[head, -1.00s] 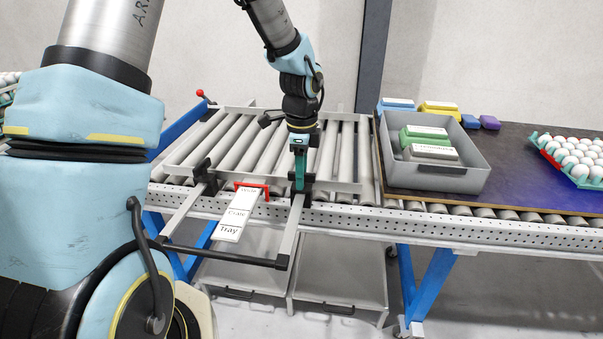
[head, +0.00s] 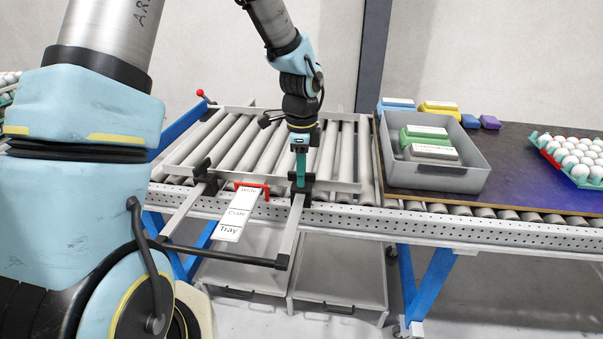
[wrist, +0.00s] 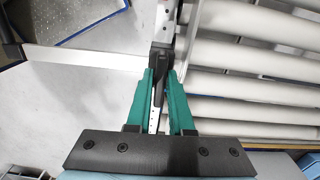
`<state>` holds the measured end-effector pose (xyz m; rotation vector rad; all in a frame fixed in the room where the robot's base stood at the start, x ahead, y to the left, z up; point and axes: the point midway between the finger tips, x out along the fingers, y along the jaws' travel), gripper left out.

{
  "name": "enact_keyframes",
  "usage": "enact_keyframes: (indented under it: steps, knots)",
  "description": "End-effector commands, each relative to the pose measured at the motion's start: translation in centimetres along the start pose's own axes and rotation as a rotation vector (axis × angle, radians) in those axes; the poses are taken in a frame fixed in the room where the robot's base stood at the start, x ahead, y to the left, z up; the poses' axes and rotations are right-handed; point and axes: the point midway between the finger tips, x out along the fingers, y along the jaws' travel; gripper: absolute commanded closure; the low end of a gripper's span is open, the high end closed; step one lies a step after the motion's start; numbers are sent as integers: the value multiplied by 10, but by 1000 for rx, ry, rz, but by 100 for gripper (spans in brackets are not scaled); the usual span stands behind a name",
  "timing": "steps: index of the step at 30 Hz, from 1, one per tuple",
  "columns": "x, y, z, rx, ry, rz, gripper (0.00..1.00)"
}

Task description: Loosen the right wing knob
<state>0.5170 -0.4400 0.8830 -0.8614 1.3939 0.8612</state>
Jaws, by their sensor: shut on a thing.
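The right wing knob (wrist: 160,62) is a black part on a black clamp (head: 307,180) where the right rail of the pull-out frame meets the conveyor's front edge. My gripper (head: 300,184) points straight down over this clamp. In the wrist view its two teal fingers (wrist: 161,78) close in on the knob from both sides, and my gripper is shut on it. In the head view the fingers largely hide the knob. The left clamp (head: 205,178) stands apart on the left rail.
A red-edged sign (head: 239,212) hangs between the rails, left of my gripper. A dark crossbar (head: 220,254) joins the rails in front. Rollers (head: 240,150) lie behind. A grey bin (head: 440,180) with cartons and egg trays (head: 572,160) stand to the right.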

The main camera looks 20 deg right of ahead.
Motion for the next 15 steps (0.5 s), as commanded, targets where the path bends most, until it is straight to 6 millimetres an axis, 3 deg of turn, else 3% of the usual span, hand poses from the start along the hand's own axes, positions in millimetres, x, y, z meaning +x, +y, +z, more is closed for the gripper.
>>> enact_keyframes:
  steps: [15]
  knots:
    - [0,0,0,-391,0,0,100]
